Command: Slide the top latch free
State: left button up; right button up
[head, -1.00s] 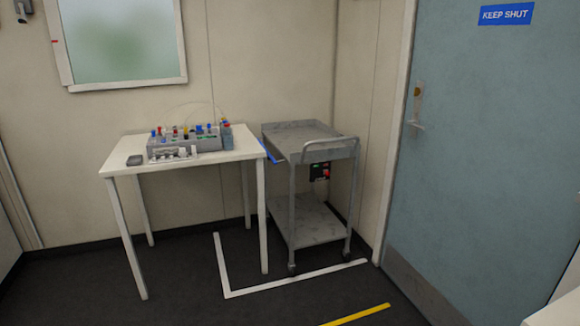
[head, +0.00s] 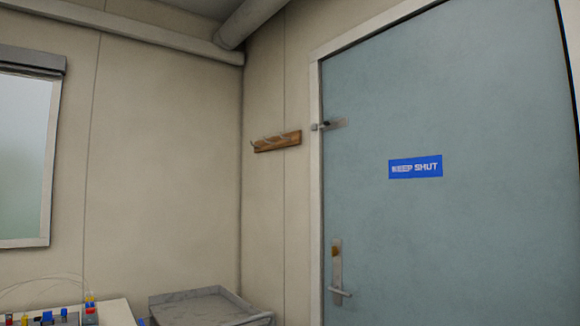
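A small metal top latch (head: 333,124) sits high on the left edge of the blue-grey door (head: 450,230). Its bar lies across the door edge toward a small keeper (head: 314,127) on the white frame. The parts are too small to tell exactly how the bar is engaged. The door appears closed in its frame. A lever handle (head: 341,291) on a plate with a rusty brown patch is lower on the same edge. Neither of my grippers shows in the head view.
A blue KEEP SHUT sign (head: 415,166) is on the door. A wooden hook rail (head: 277,142) hangs on the wall left of the door. A grey metal cart (head: 205,307) stands below, beside a white table (head: 115,314) holding small coloured items. A window is at far left.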

aim_at(326, 124)
jog(key=i+j+z, duration=0.15)
jog(key=i+z, duration=0.15)
jog(key=i+j+z, duration=0.1)
jog(key=z, duration=0.3)
jog(key=i+j+z, duration=0.1)
jog(key=z, duration=0.25)
jog(key=i+j+z, duration=0.2)
jog(key=j, duration=0.15)
jog(key=i+j+z, duration=0.25)
jog(key=j, duration=0.15)
jog(key=i+j, duration=0.1)
jog(key=j, duration=0.4)
jog(key=i+j+z, duration=0.1)
jog(key=j, duration=0.35)
jog(key=i+j, duration=0.1)
jog(key=j, duration=0.4)
